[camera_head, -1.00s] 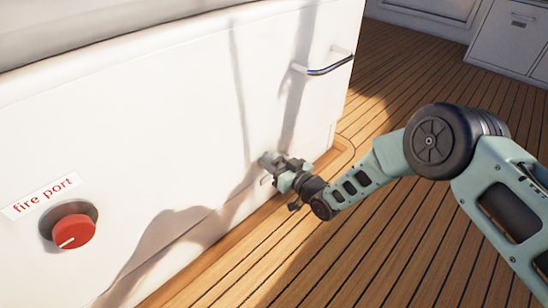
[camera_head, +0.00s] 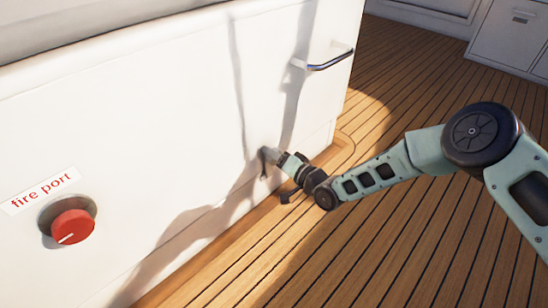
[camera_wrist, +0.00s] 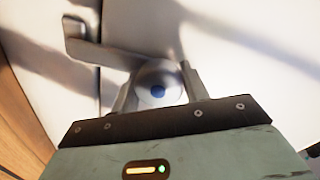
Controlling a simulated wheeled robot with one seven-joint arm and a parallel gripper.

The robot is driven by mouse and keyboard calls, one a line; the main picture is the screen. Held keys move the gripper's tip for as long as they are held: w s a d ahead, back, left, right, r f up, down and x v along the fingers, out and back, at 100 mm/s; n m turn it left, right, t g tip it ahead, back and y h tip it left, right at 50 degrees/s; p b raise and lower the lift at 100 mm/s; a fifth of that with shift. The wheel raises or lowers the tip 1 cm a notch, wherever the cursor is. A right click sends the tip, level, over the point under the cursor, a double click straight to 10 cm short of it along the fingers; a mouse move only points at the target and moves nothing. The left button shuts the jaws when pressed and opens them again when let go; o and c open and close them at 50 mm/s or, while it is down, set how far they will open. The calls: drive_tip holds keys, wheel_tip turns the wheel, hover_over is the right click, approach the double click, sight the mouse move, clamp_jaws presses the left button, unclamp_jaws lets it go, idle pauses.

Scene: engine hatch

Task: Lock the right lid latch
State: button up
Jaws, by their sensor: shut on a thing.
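The right lid latch shows in the wrist view as a metal piece with a round hub (camera_wrist: 158,86) and a flat arm (camera_wrist: 86,50) reaching to the upper left. My gripper (camera_wrist: 156,92) is shut on the latch, with one finger on each side of the hub. In the head view my gripper (camera_head: 272,160) is low on the white hatch front, near its right end. The latch is mostly hidden there by my gripper.
A metal handle (camera_head: 330,62) sticks out of the white panel (camera_head: 150,120) above my gripper. A red knob (camera_head: 72,227) under a "fire port" label (camera_head: 42,190) is at the lower left. Open wooden deck (camera_head: 400,235) lies to the right.

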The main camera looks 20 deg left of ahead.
drive_tip(key=shift+f+m, duration=0.15)
drive_tip(key=shift+m, duration=0.35)
drive_tip(key=o, duration=1)
drive_tip(key=shift+d, duration=0.15)
drive_tip(key=shift+s+d+r+p, duration=0.15)
drive_tip(key=shift+d+r+p, duration=0.1)
drive_tip(key=shift+d+p, duration=0.1)
drive_tip(key=shift+f+p+v, duration=0.2)
drive_tip(key=shift+p+v, duration=3.5)
drive_tip(key=shift+v, duration=4.55)
